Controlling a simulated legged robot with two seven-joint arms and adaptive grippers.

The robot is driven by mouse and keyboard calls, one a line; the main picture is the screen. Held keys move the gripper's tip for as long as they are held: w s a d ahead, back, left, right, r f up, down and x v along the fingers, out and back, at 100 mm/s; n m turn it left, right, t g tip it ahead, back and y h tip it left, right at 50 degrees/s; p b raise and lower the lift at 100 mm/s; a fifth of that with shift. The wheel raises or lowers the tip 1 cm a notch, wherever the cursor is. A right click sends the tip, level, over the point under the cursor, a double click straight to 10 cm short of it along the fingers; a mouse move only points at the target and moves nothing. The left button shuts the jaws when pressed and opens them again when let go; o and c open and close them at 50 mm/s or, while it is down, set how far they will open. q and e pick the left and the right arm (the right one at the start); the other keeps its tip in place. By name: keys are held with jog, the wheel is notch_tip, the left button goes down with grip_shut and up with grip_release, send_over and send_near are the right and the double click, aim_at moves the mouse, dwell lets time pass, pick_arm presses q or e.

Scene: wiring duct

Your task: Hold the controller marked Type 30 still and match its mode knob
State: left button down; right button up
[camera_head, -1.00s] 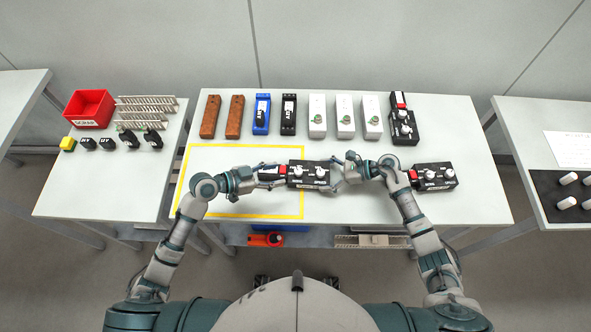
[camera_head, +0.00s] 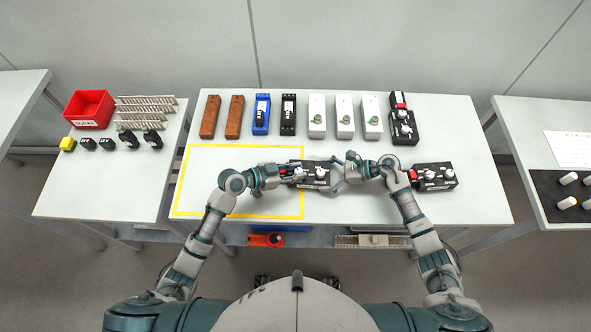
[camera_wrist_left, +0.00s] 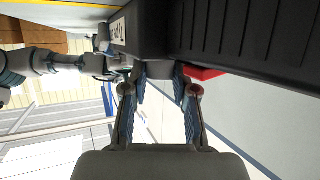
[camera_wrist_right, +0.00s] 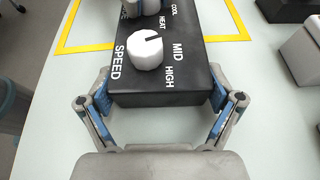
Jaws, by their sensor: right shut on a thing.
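A black controller (camera_head: 318,180) with two white knobs lies on the middle table; its type marking is not readable. My right gripper (camera_head: 335,174) is shut on its right end, with a finger on each side in the right wrist view (camera_wrist_right: 164,96). The white SPEED knob (camera_wrist_right: 147,51) shows there, its mark near MID. The mode knob by HEAT and COOL is mostly hidden by my left gripper (camera_head: 286,174). In the left wrist view, the fingers of my left gripper (camera_wrist_left: 158,78) are spread, with a grey part between their tips; contact is unclear.
Another black controller (camera_head: 436,177) lies right of my right gripper, and one stands behind (camera_head: 403,126). Blue (camera_head: 261,114), black and white units and brown blocks line the table's back. A yellow outline (camera_head: 225,160) marks mostly bare tabletop at left.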

pick_arm(q)
jog(key=shift+f+n+t, duration=0.1)
jog(key=shift+n+t, duration=0.2)
jog(key=shift+s+n+t+y, duration=0.1)
jog(key=shift+n+t+y, duration=0.2)
jog(key=shift+t+y, duration=0.1)
jog(key=n+t+y, duration=0.3)
jog(key=n, duration=0.1)
jog(key=shift+s+d, duration=0.2)
jog(key=shift+d, duration=0.1)
pick_arm(e)
jog(key=shift+a, duration=0.1)
pick_arm(q)
jog(key=n+t+y, duration=0.1)
jog(key=n+y, duration=0.1)
jog(key=n+t+y, duration=0.1)
jog(key=n+y, duration=0.1)
jog(key=shift+d+n+t+y, duration=0.2)
jog(key=shift+n+t+y, duration=0.1)
jog(key=shift+t+y, duration=0.1)
pick_arm(e)
jog(key=shift+s, duration=0.1)
pick_arm(q)
jog(key=c, duration=0.9)
grip_release()
jog(key=shift+a, duration=0.1)
jog(key=shift+s, duration=0.1)
